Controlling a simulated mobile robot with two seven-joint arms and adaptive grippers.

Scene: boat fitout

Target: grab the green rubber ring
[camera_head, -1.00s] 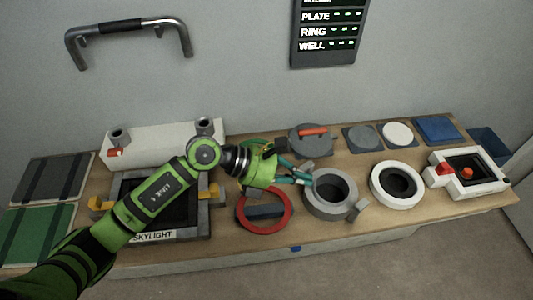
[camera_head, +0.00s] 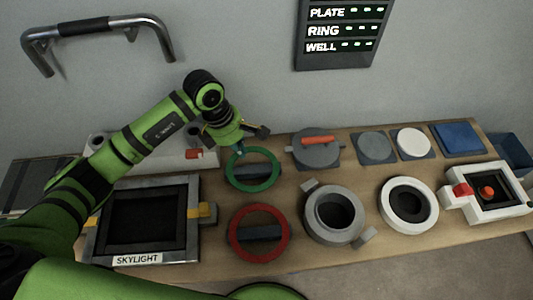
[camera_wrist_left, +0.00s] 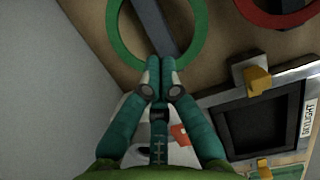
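The green rubber ring (camera_head: 275,177) lies on the wooden bench around a dark grey bar, behind the red ring (camera_head: 287,235). Its near rim also shows in the left wrist view (camera_wrist_left: 198,40). My left gripper (camera_head: 240,152) is at the back left part of the green ring. In the left wrist view its teal fingertips (camera_wrist_left: 160,64) are drawn together over the ring's rim. I see no part of the rim clearly pinched between them, and contact is hard to judge. My right gripper is not in view.
The skylight frame (camera_head: 190,190) stands left of the rings. A grey round well (camera_head: 312,215) and a white ring-shaped fitting (camera_head: 388,205) stand to the right. A grey lidded disc (camera_head: 316,155) with a red handle lies behind the well. A handrail (camera_head: 100,27) is on the wall.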

